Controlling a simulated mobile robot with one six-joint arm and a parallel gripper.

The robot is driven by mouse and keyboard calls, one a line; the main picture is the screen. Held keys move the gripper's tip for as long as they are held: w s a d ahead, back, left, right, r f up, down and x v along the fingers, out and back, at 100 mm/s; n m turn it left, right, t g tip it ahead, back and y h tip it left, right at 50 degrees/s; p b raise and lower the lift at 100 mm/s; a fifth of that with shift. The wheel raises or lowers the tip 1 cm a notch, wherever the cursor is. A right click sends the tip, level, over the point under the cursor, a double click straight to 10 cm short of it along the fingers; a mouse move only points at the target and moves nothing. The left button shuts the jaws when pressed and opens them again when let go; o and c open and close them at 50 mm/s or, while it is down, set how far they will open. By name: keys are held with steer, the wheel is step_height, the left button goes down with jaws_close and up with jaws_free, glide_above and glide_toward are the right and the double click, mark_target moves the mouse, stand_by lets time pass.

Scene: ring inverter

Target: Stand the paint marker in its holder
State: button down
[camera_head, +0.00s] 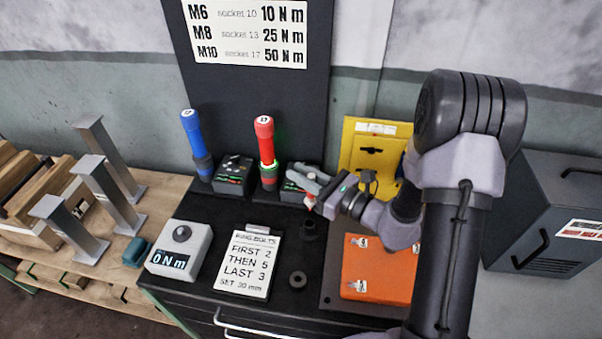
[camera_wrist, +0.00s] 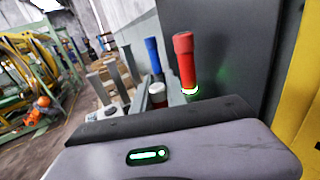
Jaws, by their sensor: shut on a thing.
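My gripper (camera_head: 312,189) is shut on the paint marker, above the black bench top and in front of the red-handled tool. In the head view only a small orange-red part of the marker (camera_head: 309,204) shows below the fingers. In the wrist view the marker (camera_wrist: 157,96) shows a pale end and a dark red band between the fingers; the rest is hidden. A small dark cup-like piece (camera_head: 308,230) stands on the bench below my gripper, apart from the marker. It may be the holder; I cannot tell for sure.
A dark round piece (camera_head: 298,279) sits nearer the front. A sign card (camera_head: 250,262) and a grey readout box (camera_head: 180,248) lie left. Blue (camera_head: 194,140) and red (camera_head: 265,140) tools stand in docks behind. An orange case (camera_head: 377,275) is right, near my arm.

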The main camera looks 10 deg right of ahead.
step_height(320, 180, down, 10)
steer(key=b, duration=0.8)
steer(key=shift+b, duration=0.3)
steer(key=c, duration=1.3)
jaws_free()
steer(key=shift+d, duration=0.1)
